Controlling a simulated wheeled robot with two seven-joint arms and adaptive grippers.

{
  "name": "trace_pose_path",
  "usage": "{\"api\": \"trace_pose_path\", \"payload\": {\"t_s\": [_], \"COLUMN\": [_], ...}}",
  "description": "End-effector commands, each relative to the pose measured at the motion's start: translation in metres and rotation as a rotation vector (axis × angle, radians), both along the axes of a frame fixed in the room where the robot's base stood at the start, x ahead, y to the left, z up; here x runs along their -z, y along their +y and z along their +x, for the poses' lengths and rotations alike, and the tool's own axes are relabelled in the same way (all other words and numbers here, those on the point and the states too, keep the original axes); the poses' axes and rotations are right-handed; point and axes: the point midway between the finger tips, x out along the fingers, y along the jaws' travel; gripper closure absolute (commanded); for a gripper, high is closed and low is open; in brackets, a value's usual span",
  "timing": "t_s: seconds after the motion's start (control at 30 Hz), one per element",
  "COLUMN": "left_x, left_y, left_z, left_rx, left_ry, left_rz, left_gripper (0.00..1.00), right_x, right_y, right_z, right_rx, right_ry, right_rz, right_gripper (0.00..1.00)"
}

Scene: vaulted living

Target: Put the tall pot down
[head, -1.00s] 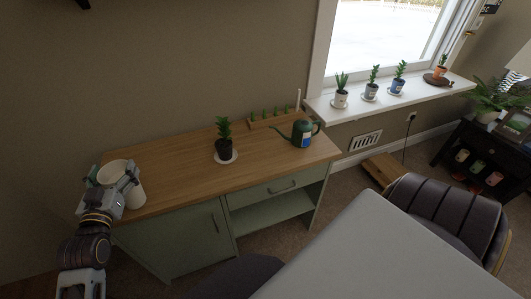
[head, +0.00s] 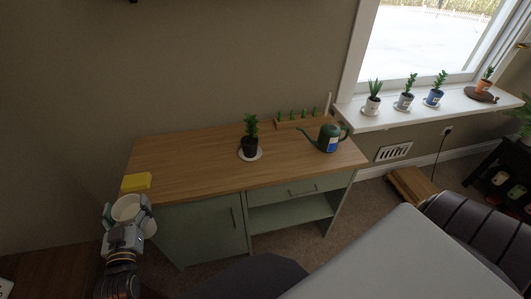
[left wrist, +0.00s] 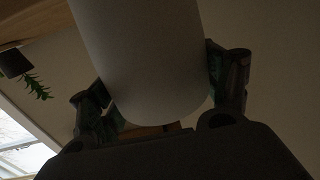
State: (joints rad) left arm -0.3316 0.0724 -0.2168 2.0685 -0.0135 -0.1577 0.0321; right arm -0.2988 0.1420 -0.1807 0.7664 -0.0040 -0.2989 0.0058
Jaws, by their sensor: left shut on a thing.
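The tall white pot (head: 127,208) is at the lower left of the head view, at the left front of the wooden-topped cabinet (head: 190,165). My left gripper (head: 126,222) is shut on the pot. The left wrist view shows the pot (left wrist: 145,60) large and pale between the two fingers (left wrist: 160,95). The pot appears held clear of the cabinet top, beside its left front corner. My right gripper is not in view.
A yellow block (head: 136,182) lies on the cabinet's left end. A black potted plant (head: 250,141) on a saucer and a green watering can (head: 327,139) stand farther right. The cabinet's middle-left top is clear.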

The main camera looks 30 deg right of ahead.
Motion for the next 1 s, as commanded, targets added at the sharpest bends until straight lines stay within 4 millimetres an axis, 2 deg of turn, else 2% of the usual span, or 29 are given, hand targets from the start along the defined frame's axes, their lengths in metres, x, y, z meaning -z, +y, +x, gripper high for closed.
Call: {"api": "trace_pose_path", "payload": {"t_s": [0.3,0.7,1.0], "left_x": [0.043,0.083,0.081], "left_y": [0.041,0.084,0.083], "left_z": [-0.03,-0.059,-0.058], "left_rx": [-0.114,-0.229,-0.226], "left_ry": [0.005,0.002,-0.001], "left_rz": [-0.001,0.0,0.001], "left_gripper": [0.62,0.62,0.62], "right_x": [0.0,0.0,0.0], "right_y": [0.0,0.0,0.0], "right_z": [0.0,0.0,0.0], "right_rx": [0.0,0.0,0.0], "right_ry": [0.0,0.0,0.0], "right_rz": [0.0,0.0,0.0], "right_gripper": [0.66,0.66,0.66]}}
